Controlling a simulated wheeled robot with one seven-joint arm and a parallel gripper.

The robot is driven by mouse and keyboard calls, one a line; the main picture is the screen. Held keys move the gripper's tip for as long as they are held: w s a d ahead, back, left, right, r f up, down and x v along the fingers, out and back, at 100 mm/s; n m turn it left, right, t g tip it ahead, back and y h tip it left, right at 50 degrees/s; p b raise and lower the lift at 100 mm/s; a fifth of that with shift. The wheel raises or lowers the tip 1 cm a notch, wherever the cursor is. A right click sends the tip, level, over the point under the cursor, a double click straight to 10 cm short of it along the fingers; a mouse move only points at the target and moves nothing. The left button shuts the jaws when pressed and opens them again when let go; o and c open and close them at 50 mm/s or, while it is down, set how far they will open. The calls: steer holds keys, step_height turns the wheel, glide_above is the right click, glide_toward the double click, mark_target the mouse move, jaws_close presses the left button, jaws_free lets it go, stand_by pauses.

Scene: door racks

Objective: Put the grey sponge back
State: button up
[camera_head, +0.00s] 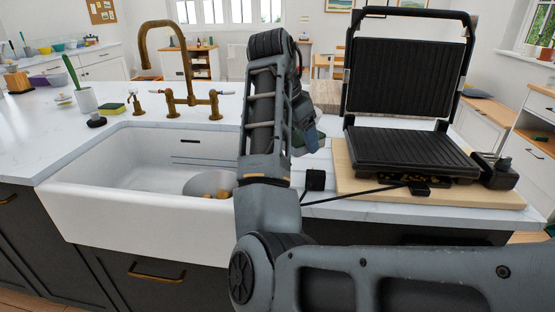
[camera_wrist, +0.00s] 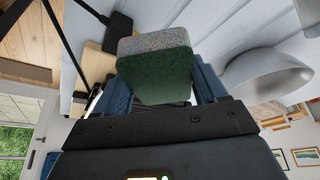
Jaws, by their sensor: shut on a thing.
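In the wrist view a block-shaped sponge (camera_wrist: 155,75) with a grey speckled face and a dark green body sits between the blue fingers of my gripper (camera_wrist: 160,88). The fingers are shut on its two sides. In the head view my gripper (camera_head: 303,132) is over the counter between the sink and the grill, largely hidden behind my arm. The held sponge is only partly visible there, if at all. A separate yellow and green sponge (camera_head: 112,109) lies on the counter behind the sink.
A white sink (camera_head: 130,215) with a brass faucet (camera_head: 185,75) is on the left. An open black contact grill (camera_head: 410,100) stands on a wooden board (camera_head: 352,183) at right, its cord crossing the counter. A white cup (camera_head: 87,100) holds a green-handled brush. The left counter is mostly clear.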

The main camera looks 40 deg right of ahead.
steer(key=w+f, duration=0.1)
steer(key=w, duration=0.1)
steer(key=w+f, duration=0.1)
steer(key=w, duration=0.1)
steer(key=w+f, duration=0.1)
steer(key=w, duration=0.1)
steer(key=shift+w+a+f, duration=0.15)
steer(key=shift+a+f, duration=0.15)
steer(key=shift+f, duration=2.15)
steer(key=shift+f, duration=0.3)
steer(key=shift+f, duration=0.4)
steer(key=o, duration=0.9)
steer(key=shift+f, duration=0.25)
steer(key=shift+o, duration=0.2)
steer(key=v, duration=1.4)
steer(key=shift+d, duration=0.3)
